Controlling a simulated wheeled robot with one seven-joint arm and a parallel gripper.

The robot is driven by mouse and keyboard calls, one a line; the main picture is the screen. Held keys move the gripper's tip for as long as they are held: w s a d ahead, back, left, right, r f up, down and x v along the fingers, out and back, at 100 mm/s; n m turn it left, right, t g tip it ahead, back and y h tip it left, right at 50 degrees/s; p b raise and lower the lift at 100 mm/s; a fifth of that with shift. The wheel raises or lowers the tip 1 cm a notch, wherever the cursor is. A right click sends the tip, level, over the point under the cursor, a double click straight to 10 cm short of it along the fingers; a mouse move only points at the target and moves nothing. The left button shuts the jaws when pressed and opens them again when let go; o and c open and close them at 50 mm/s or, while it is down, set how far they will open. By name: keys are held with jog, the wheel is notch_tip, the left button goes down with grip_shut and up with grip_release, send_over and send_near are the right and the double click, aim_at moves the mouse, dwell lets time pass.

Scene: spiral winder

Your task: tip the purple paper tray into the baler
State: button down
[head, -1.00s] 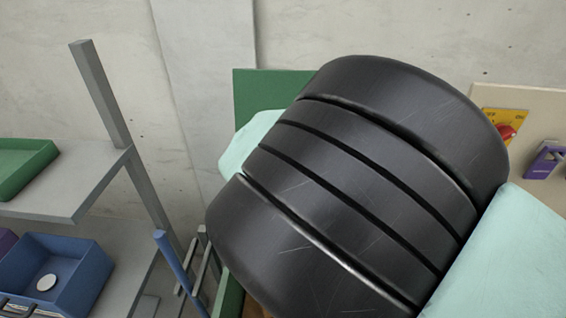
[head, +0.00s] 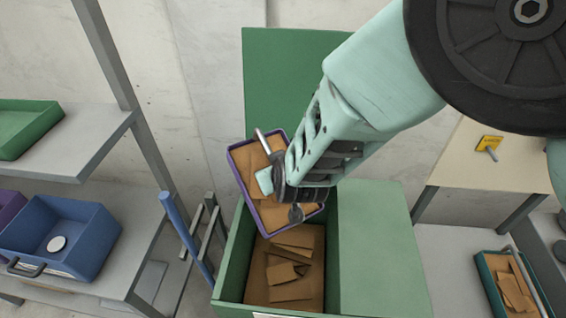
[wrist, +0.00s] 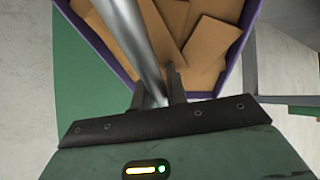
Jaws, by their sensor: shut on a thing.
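The purple paper tray (head: 239,172) is held above the back of the green baler (head: 325,311), tilted, with brown paper pieces (head: 262,170) still in it. My gripper (head: 276,176) is shut on the tray's metal bar handle. In the wrist view, my gripper's fingers (wrist: 160,88) close around the silver handle (wrist: 127,30), with the tray's purple rim (wrist: 232,62) and brown paper beyond. The baler's bin is open at the top and holds brown paper pieces (head: 290,272). My wrist hides the tray's right side.
A teal tray (head: 484,275) with brown paper stands on a grey surface at the right. A shelf at the left holds a green tray (head: 28,125) and a blue bin (head: 75,230). A blue pole (head: 187,238) stands left of the baler.

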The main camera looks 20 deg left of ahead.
jog(key=shift+d+f+y+b, duration=0.15)
jog(key=shift+y+b, duration=0.15)
jog(key=shift+b, duration=0.45)
jog(key=s+t+b, duration=0.1)
jog(key=b, duration=0.3)
jog(key=shift+d+y, duration=0.4)
jog(key=d+t+y+b, duration=0.1)
jog(key=b, duration=0.2)
jog(key=s+d+t+y+b, duration=0.1)
jog(key=b, duration=0.2)
jog(key=s+d+t+b, duration=0.1)
jog(key=b, duration=0.3)
jog(key=shift+s+r+m+y, duration=0.2)
jog(key=shift+r+m+y, duration=0.05)
jog(key=shift+m+y, duration=0.15)
jog(key=s+d+t+y+b, duration=0.2)
jog(key=s+d+t+b, duration=0.1)
jog(key=b, duration=1)
jog(key=shift+d+m+t+y+b, duration=0.15)
jog(key=shift+m+t+y+b, duration=0.15)
jog(key=shift+m+y+b, duration=0.1)
jog(key=shift+s+d+b, duration=0.25)
jog(key=shift+d+b, duration=0.05)
jog(key=shift+b, duration=0.7)
jog(key=shift+d+r+t, duration=0.1)
jog(key=shift+r+t, duration=0.05)
jog(key=shift+t, duration=0.15)
